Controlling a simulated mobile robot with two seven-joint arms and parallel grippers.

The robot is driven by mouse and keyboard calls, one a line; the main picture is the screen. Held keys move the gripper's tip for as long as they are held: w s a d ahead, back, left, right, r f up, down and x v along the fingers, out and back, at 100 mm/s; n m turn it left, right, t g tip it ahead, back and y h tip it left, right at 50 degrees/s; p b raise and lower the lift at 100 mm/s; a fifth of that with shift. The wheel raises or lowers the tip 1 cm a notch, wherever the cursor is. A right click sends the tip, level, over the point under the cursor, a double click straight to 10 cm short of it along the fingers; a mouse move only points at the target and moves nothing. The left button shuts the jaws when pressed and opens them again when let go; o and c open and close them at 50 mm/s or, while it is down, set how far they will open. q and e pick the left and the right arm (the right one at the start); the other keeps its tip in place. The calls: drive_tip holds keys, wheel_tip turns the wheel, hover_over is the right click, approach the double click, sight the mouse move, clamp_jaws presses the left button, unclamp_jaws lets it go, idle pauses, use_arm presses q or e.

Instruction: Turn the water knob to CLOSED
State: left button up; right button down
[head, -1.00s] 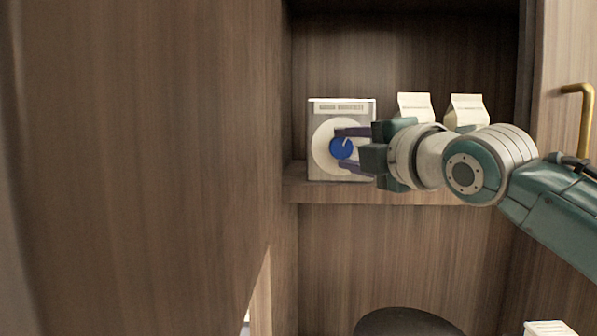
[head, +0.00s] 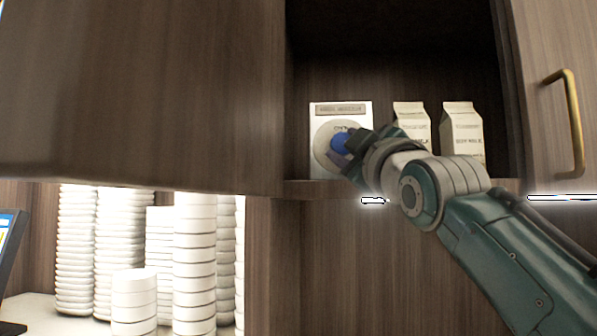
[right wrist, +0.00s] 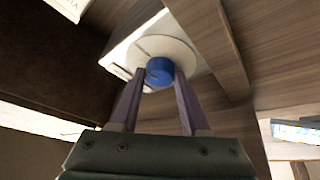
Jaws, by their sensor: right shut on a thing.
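The blue water knob (head: 339,142) sits on a round pale dial on the front of a white box (head: 361,109) on the cabinet shelf. Lettering shows above the knob, too small to read surely. My right gripper (head: 343,148) is shut on the knob, with one finger on each side. In the right wrist view, the knob (right wrist: 159,70) shows between the tips of the two purple fingers (right wrist: 159,82). The gripper hides the lower right of the dial in the head view. My left gripper is not in view.
Milk cartons (head: 463,130) stand on the shelf right of the box, close behind my arm. A brass-handled door (head: 572,120) is at the right. A wood panel (head: 140,90) fills the left, with stacks of white dishes (head: 195,265) below it.

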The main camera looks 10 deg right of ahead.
drive_tip(key=shift+f+m+t+h+b, duration=0.15)
drive_tip(key=shift+m+t+h+b, duration=0.15)
drive_tip(key=shift+m+h+b, duration=1.15)
drive_tip(key=shift+m+y, duration=0.45)
drive_tip(key=shift+c, duration=1.9)
unclamp_jaws()
drive_tip(key=b+v, duration=0.5)
drive_tip(key=v, duration=0.4)
drive_tip(key=shift+s, duration=0.4)
